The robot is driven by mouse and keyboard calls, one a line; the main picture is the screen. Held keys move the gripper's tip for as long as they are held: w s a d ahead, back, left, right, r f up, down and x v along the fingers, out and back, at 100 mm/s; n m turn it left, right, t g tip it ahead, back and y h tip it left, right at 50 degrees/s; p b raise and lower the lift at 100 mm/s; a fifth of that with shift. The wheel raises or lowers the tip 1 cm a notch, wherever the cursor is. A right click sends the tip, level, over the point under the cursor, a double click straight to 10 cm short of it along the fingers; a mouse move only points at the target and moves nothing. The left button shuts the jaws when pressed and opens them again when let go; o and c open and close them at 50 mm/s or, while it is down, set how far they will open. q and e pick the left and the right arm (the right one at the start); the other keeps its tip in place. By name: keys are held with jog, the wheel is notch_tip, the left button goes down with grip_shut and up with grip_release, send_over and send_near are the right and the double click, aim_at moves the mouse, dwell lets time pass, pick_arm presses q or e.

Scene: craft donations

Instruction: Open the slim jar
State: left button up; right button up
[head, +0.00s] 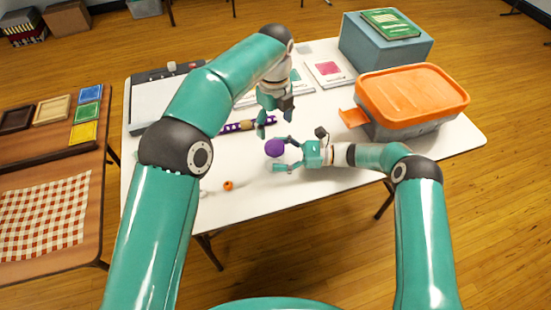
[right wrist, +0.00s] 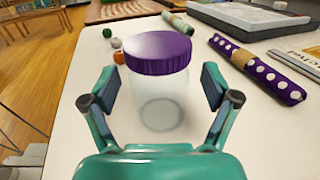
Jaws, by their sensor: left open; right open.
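The slim jar (right wrist: 160,108) stands upright on the white table, with a clear, frosted-looking body and a ribbed purple lid (right wrist: 157,53) on top. In the head view the purple lid (head: 274,148) shows near the middle, while the body is hard to make out. My right gripper (head: 281,155) is open, with its fingers on either side of the jar; in the right wrist view a gap shows between each finger and the jar. My left gripper (head: 274,123) is open and empty, pointing down above and a little behind the jar.
A purple dotted roll (right wrist: 257,68) with a tan band lies behind the jar. A small orange ball (head: 228,185) lies to the left front. An orange-lidded bin (head: 412,94) and a blue-grey box (head: 385,48) stand at the right. The table's front left is mostly clear.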

aim_at(274, 146)
jog(key=shift+a, duration=0.2)
grip_shut()
pick_arm(q)
jog(key=m, duration=0.8)
jog(key=shift+m, duration=0.3)
jog(key=shift+f, duration=4)
